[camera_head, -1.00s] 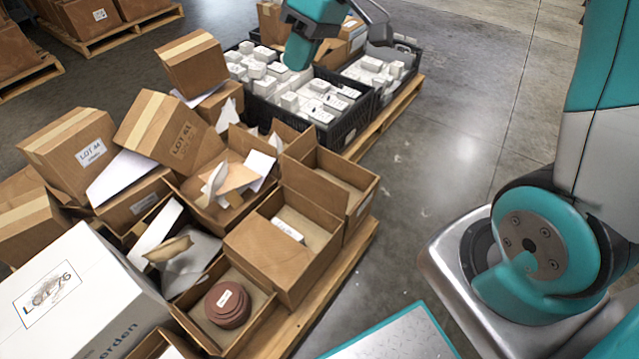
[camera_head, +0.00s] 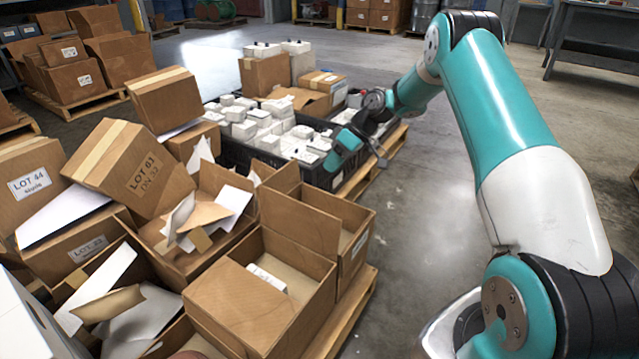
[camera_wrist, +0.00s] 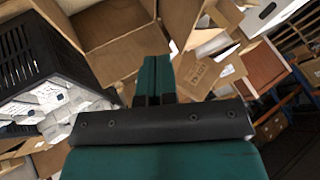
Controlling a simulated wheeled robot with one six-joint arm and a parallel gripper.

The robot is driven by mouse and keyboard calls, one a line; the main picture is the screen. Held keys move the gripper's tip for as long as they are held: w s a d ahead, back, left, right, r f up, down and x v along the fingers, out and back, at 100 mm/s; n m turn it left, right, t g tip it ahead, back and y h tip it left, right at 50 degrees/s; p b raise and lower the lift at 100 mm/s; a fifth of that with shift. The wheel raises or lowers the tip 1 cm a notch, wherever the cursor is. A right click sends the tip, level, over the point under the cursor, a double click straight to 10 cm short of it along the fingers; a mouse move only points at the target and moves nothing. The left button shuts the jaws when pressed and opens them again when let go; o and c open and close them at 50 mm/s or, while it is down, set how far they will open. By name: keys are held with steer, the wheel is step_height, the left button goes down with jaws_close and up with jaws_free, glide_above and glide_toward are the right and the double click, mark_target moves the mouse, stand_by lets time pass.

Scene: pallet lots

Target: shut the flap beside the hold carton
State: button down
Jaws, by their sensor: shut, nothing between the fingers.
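Two open brown cartons stand on the near pallet: a front one (camera_head: 240,300) with a raised flap and a small white labelled item inside, and one behind it (camera_head: 345,215) with upright flaps. I cannot read a hold mark on any carton, so I cannot tell which is the hold carton or which flap is beside it. My gripper (camera_head: 343,152) is shut and empty, near the close right corner of the black crates and beyond the open cartons. In the wrist view its closed fingers (camera_wrist: 155,75) point toward an open brown carton (camera_wrist: 120,62); contact is unclear.
Black crates (camera_head: 235,158) of white boxes sit on a pallet behind. Tilted cartons, one marked LOT 44 (camera_head: 30,195), and torn cardboard crowd the left. The grey floor (camera_head: 430,240) right of the pallets is clear.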

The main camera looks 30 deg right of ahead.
mark_target(291, 211)
steer(key=shift+s+a+f+b, duration=0.1)
steer(key=shift+a+f+b, duration=0.85)
steer(key=shift+a, duration=0.55)
steer(key=shift+s+a+f+b, duration=0.15)
steer(key=shift+a+f+b, duration=0.55)
steer(key=shift+a+f, duration=0.65)
steer(key=shift+s+a+f+b, duration=0.1)
steer(key=shift+a+f+b, duration=0.75)
steer(key=shift+a, duration=0.8)
steer(key=shift+d+r, duration=0.1)
